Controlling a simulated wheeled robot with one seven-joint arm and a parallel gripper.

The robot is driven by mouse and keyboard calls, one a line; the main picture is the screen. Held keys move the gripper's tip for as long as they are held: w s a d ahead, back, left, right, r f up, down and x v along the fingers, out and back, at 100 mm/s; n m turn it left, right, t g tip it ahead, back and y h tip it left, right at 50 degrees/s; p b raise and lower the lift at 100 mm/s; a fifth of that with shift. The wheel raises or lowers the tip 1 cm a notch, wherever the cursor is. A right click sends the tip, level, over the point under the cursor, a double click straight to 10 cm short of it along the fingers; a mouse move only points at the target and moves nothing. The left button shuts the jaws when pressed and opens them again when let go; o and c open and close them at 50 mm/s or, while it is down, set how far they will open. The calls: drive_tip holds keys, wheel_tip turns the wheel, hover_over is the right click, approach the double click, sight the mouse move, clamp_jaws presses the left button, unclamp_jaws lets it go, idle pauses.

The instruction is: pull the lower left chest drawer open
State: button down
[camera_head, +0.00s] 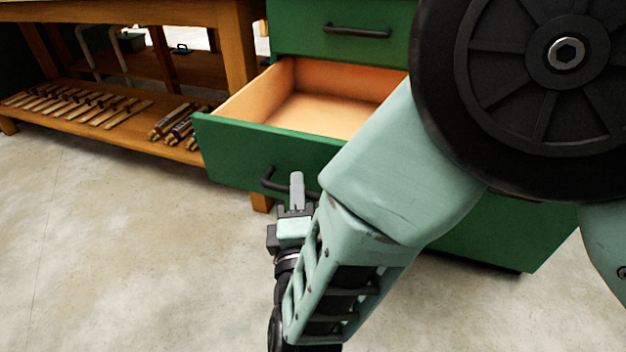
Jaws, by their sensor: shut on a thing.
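The green chest has a lower left drawer (230,150) that stands well open, its bare wooden inside (325,105) showing empty where visible. Its dark bar handle (268,180) is on the green front. The fingers cover part of the handle, so the exact grip is partly hidden. My pale green arm hides the right side of the drawer.
A closed green drawer with a dark handle (357,31) is above the open one. A wooden workbench (238,50) stands at the left, its low shelf (135,118) holding tools and wooden pieces. The concrete floor (120,240) in front is clear.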

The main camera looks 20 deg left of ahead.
idle(0.3)
drive_tip(key=c, duration=1.5)
unclamp_jaws()
drive_tip(key=shift+o, duration=0.2)
drive_tip(key=shift+s, duration=0.1)
drive_tip(key=p+v, duration=0.4)
drive_tip(key=v, duration=1.3)
drive_tip(key=shift+s+f, duration=0.15)
